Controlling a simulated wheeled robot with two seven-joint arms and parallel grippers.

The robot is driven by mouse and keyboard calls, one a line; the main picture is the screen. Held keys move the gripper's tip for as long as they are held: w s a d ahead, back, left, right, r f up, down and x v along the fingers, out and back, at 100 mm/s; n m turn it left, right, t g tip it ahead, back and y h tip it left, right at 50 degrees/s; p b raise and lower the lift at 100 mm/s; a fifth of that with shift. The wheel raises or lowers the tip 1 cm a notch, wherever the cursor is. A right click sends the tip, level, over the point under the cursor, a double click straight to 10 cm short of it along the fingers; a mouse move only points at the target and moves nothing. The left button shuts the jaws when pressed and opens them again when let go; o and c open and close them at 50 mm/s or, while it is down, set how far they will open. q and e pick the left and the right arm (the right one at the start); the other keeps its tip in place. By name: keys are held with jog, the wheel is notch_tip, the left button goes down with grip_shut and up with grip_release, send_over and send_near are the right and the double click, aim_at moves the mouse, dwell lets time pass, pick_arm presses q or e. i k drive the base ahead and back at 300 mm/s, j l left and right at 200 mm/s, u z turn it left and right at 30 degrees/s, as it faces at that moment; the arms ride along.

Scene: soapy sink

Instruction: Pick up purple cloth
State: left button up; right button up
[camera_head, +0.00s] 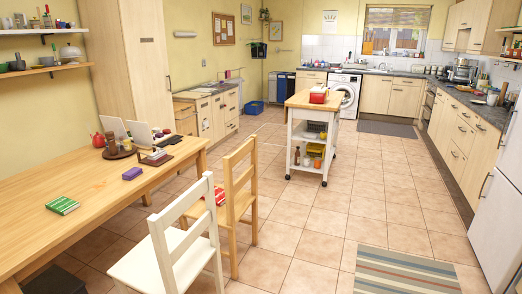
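A small purple block-like item (132,173), which looks like a folded cloth, lies on the wooden table (100,206) at the left. It sits near the table's right-hand edge, apart from the other items. A green item (62,205) with a light pattern lies nearer to me on the same table. Neither of my grippers shows in the head view, so their state is hidden.
A white chair (165,262) and a wooden chair (235,200) stand right of the table. A kitchen trolley (313,140) stands mid-room. A striped rug (405,272) lies at lower right.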

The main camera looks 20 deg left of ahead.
aim_at(132, 174)
jog(key=i+l+u, duration=0.1)
jog(key=u, duration=0.4)
jog(key=i+l+u, duration=0.15)
jog(key=u, duration=0.35)
jog(key=i+l+u, duration=0.15)
jog(key=u, duration=0.35)
jog(key=i+l+u, duration=0.1)
jog(key=l+u, duration=0.2)
jog(key=u, duration=0.2)
jog(key=l+u, duration=0.25)
jog(key=u, duration=0.25)
